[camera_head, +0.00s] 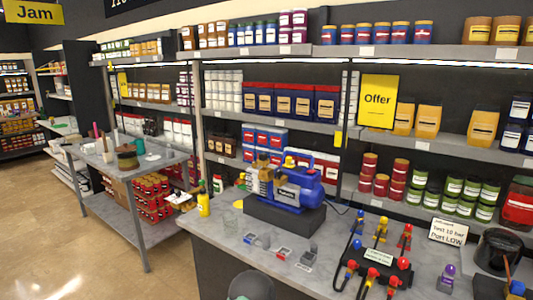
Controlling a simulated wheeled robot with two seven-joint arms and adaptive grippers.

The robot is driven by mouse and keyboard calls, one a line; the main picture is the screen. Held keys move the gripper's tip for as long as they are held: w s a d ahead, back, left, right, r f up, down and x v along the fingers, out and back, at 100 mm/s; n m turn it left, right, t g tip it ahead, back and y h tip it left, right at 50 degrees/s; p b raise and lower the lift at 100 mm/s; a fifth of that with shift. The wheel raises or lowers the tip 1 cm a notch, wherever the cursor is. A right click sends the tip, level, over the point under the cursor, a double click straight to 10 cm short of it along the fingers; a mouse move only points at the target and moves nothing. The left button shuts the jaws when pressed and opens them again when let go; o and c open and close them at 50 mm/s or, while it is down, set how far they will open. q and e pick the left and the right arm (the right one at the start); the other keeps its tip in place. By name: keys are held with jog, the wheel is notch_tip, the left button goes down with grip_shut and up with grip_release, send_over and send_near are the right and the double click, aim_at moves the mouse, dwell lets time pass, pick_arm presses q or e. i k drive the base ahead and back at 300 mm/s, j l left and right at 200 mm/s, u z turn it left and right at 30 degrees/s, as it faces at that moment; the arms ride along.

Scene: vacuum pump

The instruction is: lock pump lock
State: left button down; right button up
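A blue vacuum pump (298,191) with a brass-coloured part at its left end and a yellow cap on top sits on a black base (284,218) on the grey counter (215,240). A lock on the pump cannot be made out at this size. Several small parts lie in front of the base, among them a blue-grey one (263,241) and a grey one with red (281,253).
A black manifold (376,262) with red, blue and yellow fittings and hoses stands right of the pump. A sign (452,232) and dark pot (497,250) are farther right. A yellow bottle (203,205) stands at the left edge. Stocked shelves rise behind.

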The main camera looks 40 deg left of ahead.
aim_at(288, 160)
jog(key=i+j, duration=0.15)
jog(key=j, duration=0.25)
jog(key=i+j, duration=0.1)
jog(key=j, duration=0.35)
jog(key=i+j, duration=0.15)
jog(key=j, duration=0.25)
jog(key=i+j, duration=0.15)
jog(key=j, duration=0.25)
jog(key=i+j, duration=0.15)
jog(key=j, duration=0.25)
jog(key=i+j, duration=0.1)
jog(key=j, duration=0.35)
jog(key=i+j, duration=0.15)
jog(key=j, duration=0.25)
